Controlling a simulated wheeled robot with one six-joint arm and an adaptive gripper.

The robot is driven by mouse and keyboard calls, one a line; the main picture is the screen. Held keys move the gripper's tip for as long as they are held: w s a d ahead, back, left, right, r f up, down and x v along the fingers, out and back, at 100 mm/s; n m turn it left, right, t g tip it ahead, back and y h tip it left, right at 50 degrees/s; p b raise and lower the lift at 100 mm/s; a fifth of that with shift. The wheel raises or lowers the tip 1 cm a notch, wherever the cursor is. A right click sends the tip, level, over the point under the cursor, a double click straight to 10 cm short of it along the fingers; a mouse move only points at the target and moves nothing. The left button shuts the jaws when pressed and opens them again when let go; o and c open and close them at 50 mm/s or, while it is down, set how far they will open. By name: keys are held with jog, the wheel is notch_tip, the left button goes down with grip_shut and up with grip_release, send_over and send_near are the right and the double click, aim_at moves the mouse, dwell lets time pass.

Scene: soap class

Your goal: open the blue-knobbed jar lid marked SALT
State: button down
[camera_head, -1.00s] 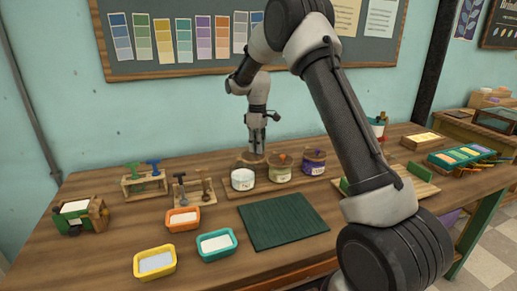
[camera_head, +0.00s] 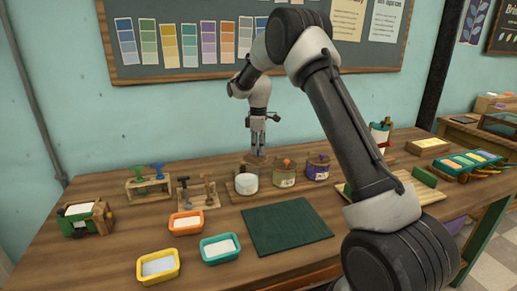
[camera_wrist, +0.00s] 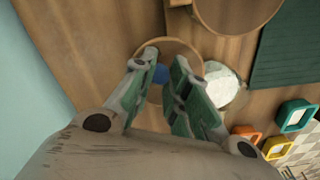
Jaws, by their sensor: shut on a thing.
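The SALT jar (camera_head: 245,184) is the white-fronted jar at the left of a row of three on the workbench. Its round brown lid (camera_head: 250,160) shows at the top, below my gripper (camera_head: 259,146). In the wrist view the lid (camera_wrist: 182,46) lies beyond my fingers, and its blue knob (camera_wrist: 160,74) sits between the fingertips. My gripper (camera_wrist: 165,72) is shut on the knob. A white part of the jar (camera_wrist: 222,86) shows right of the fingers. The fingers hide part of the lid.
Two more lidded jars, one with an orange knob (camera_head: 285,174) and one with a purple label (camera_head: 317,167), stand close on the right. A dark green mat (camera_head: 287,230) lies in front. Orange (camera_head: 186,223), teal (camera_head: 220,249) and yellow (camera_head: 157,266) trays stand front left.

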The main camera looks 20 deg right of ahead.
jog(key=c, duration=1.3)
grip_release()
jog(key=shift+c, duration=0.2)
notch_tip(320, 180, up, 12)
